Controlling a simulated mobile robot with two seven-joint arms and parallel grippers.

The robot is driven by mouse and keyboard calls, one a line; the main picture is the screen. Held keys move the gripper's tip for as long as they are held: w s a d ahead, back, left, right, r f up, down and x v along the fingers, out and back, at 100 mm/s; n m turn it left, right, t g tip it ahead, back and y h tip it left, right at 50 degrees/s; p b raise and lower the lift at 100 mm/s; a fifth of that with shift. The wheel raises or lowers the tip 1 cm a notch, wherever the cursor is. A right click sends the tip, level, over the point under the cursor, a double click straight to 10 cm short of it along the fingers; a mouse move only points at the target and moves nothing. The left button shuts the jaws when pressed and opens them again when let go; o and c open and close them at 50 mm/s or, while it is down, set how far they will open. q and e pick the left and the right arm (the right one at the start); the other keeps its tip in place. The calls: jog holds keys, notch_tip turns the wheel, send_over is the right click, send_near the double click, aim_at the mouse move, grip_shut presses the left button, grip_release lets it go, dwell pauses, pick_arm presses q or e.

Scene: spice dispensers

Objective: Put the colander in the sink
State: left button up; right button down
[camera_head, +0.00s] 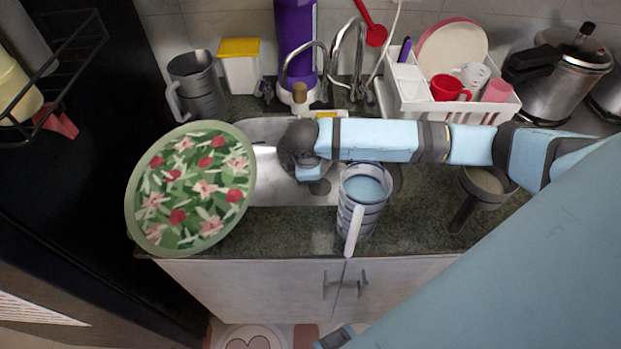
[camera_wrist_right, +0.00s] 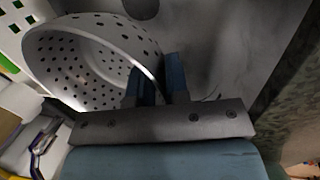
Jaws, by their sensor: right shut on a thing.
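The white colander (camera_wrist_right: 80,70) with round holes shows tilted in the right wrist view. My right gripper (camera_wrist_right: 157,78) is shut on its rim, with one blue finger on each side of the wall. The grey metal sink (camera_wrist_right: 225,50) lies behind it, with a dark round drain. In the head view my right gripper reaches down over the sink (camera_head: 268,180). The arm hides the colander there. I cannot tell whether the colander touches the sink bottom.
A round floral tray (camera_head: 190,190) stands left of the sink. A faucet (camera_head: 303,65) rises behind. A white dish rack (camera_head: 450,100) and a pressure cooker (camera_head: 555,75) stand to the right.

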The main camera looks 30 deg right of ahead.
jog(key=x, duration=0.3)
jog(key=a+x, duration=0.1)
jog(key=x, duration=0.1)
jog(key=shift+s+f, duration=0.25)
jog(key=shift+s, duration=0.1)
jog(key=x, duration=0.4)
jog(key=shift+s+a+f, duration=0.25)
jog(key=shift+a, duration=0.05)
pick_arm(q)
jog(key=shift+f, duration=0.3)
pick_arm(e)
jog(key=c, duration=1.1)
grip_release()
